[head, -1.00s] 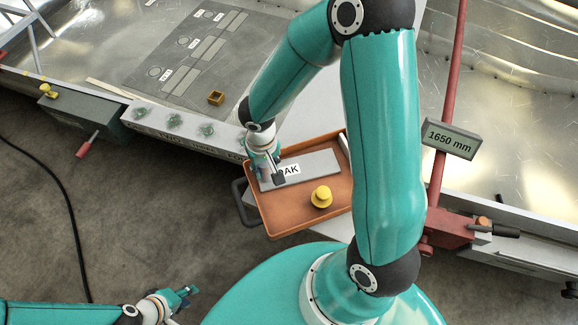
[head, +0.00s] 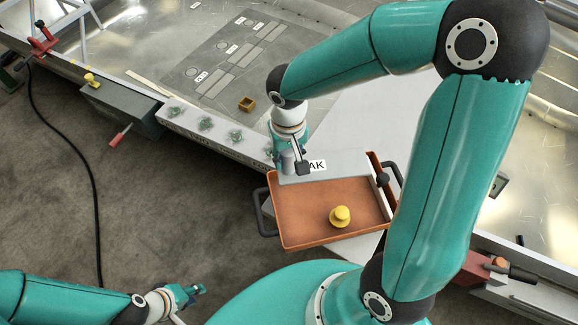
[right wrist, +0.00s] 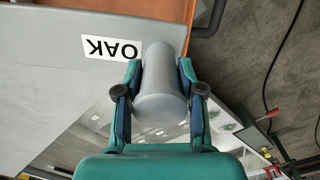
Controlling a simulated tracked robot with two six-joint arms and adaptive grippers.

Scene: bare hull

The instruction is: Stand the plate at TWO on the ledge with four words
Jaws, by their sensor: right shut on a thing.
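The plate (head: 335,166) is a flat grey piece with a white label reading OAK. My right gripper (right wrist: 160,88) is shut on the plate's grey cylindrical grip (right wrist: 162,75); in the head view this gripper (head: 290,165) is at the plate's left end. The plate is over the far edge of the orange tray (head: 300,238). The ledge (head: 217,136) is a pale bar along the hull's near edge, with several green clumps on it. Words on its front face are too small to read. My left gripper (head: 195,291) is low at the left, away from everything; its fingers are too small to judge.
A yellow knob (head: 340,216) stands in the tray, which has black handles. A small brown square box (head: 247,104) sits on the hull near a dark grey panel (head: 232,62) with pale strips and labels. A grey box with a red handle (head: 121,136) hangs left of the ledge.

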